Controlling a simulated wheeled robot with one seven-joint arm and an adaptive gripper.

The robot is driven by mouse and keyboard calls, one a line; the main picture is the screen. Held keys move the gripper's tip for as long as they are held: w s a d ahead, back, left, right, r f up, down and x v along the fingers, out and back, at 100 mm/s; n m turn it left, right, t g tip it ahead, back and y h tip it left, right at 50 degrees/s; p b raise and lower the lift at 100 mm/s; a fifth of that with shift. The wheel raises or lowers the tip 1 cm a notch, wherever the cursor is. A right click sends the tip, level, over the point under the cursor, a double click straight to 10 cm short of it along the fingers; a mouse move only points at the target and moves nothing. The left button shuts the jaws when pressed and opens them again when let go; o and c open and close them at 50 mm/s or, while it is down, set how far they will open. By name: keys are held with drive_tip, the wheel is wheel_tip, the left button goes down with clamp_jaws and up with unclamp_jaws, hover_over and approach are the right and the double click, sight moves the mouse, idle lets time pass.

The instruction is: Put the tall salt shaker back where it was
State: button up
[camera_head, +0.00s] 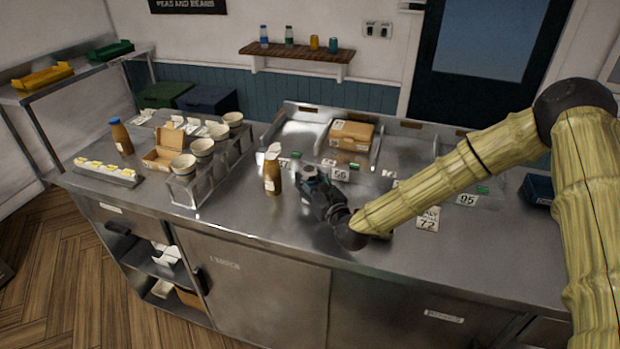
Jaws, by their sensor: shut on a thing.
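My gripper (314,186) is low over the steel counter, right of a brown bottle with a pale top (272,176), and apart from it. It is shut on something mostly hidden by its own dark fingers. A small grey top (309,171) shows at the fingertips. I take it for the tall salt shaker, but its body and base are hidden. I cannot tell whether it touches the counter.
A steel rack with pale cups (203,148) stands left of the brown bottle. Another brown bottle (121,139) and a tray (104,172) are farther left. Number cards (340,174) and a cardboard box (351,134) lie behind my gripper. The front counter strip (260,222) is clear.

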drive_tip(key=o, duration=1.4)
drive_tip(key=b+v, duration=0.3)
drive_tip(key=v, duration=0.7)
drive_tip(key=shift+s+b, duration=0.1)
drive_tip(key=shift+b, duration=0.2)
drive_tip(key=shift+v, duration=0.95)
drive_tip(key=shift+d, duration=0.1)
